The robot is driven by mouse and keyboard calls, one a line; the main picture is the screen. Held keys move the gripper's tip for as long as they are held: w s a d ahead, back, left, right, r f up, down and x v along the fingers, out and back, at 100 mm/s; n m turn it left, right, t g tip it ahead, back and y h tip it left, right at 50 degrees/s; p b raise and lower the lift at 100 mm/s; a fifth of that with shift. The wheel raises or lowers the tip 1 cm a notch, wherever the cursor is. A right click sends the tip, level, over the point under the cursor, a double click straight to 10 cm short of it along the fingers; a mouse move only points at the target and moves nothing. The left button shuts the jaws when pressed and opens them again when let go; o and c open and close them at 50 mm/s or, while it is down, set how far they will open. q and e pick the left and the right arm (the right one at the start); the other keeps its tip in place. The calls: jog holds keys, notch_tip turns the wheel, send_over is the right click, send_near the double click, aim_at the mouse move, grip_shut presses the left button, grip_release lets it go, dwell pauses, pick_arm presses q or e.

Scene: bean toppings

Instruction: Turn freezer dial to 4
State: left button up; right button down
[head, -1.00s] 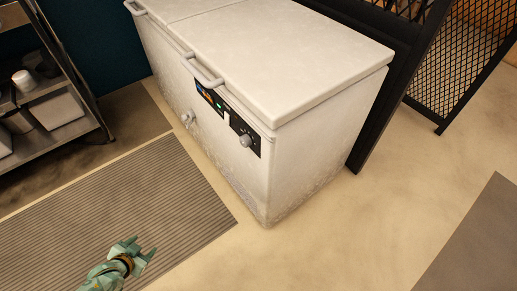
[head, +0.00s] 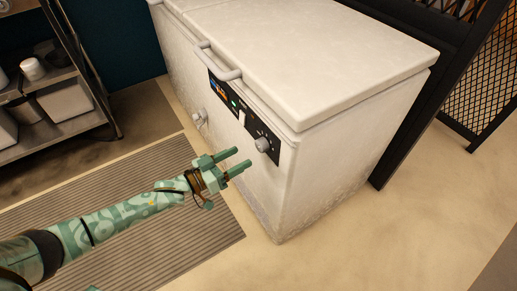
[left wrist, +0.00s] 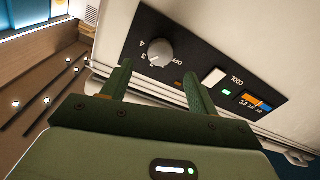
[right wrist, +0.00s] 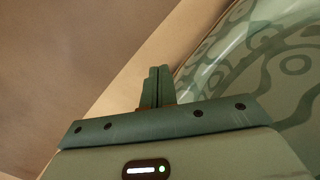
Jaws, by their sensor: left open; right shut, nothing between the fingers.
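The white chest freezer (head: 340,170) stands ahead with a black control panel on its front edge. The grey round dial (head: 262,145) sits on that panel. In the left wrist view the dial (left wrist: 159,52) shows beside the printed numbers 3 and 4 and the word OFF; its exact setting is hard to tell. My left gripper (head: 243,159) is open, its fingers pointing at the dial and apart from it. In the left wrist view the fingertips (left wrist: 160,70) lie just below the dial on either side. My right gripper (right wrist: 159,70) is shut and empty.
The panel also carries a green light (left wrist: 227,92), a white switch (left wrist: 215,77) and a coloured display (left wrist: 255,101). A freezer handle (head: 218,66) juts out above the panel. A metal shelf rack (head: 85,85) stands left. A ribbed mat (head: 120,190) covers the floor before the freezer.

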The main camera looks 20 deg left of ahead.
aim_at(258, 147)
pick_arm(q)
jog(key=b+x, duration=0.1)
jog(key=x, duration=0.5)
jog(key=shift+w+d+f+b, duration=0.15)
jog(key=shift+b, duration=0.25)
jog(key=shift+w+d, duration=0.2)
jog(key=shift+w, duration=0.15)
jog(key=c, duration=1)
